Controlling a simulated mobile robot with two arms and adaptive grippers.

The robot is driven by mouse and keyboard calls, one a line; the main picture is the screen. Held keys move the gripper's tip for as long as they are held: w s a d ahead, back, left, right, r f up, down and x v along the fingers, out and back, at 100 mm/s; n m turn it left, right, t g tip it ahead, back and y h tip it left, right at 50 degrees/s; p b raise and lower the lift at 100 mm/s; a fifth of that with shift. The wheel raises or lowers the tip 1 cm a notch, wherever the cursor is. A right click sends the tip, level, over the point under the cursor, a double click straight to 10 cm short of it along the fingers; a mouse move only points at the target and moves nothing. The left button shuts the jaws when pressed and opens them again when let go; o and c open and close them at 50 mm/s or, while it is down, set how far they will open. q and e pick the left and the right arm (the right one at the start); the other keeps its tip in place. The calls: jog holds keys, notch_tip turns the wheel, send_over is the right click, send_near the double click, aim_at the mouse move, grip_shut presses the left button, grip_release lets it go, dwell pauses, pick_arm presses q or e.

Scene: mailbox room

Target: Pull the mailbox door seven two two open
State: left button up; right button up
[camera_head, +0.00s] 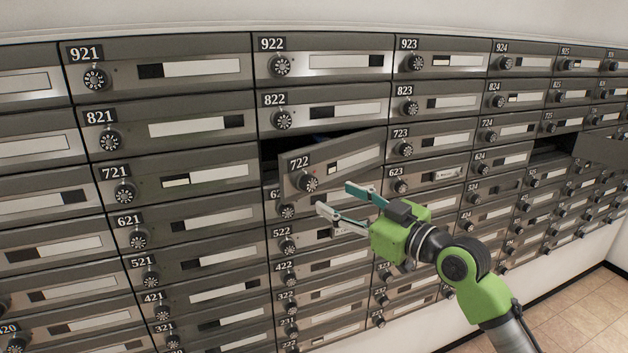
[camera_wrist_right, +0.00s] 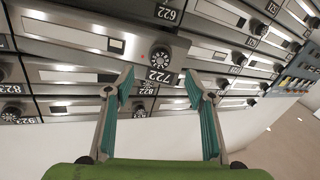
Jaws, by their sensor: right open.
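The mailbox door 722 (camera_head: 335,165) is a grey metal panel with a round dial knob (camera_head: 307,183), a number plate and a slot window. It stands ajar, swung outward at its left side, with a dark gap above it and at its left. It also shows in the right wrist view (camera_wrist_right: 100,42), its knob (camera_wrist_right: 160,56) just beyond my fingers. My right gripper (camera_head: 337,199) is open and empty, below and right of the knob in the head view and apart from it. It also shows in the right wrist view (camera_wrist_right: 165,93). My left gripper is not in view.
Shut mailbox doors surround it, among them 822 (camera_head: 325,107), 721 (camera_head: 180,183) and 723 (camera_head: 425,138). Another door (camera_head: 605,148) stands open at the far right. Tiled floor (camera_head: 590,310) shows clear at the lower right.

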aim_at(312, 186)
jog(key=p+x, duration=0.2)
jog(key=x, duration=0.5)
jog(key=shift+a, duration=0.15)
jog(key=shift+w+a, duration=0.5)
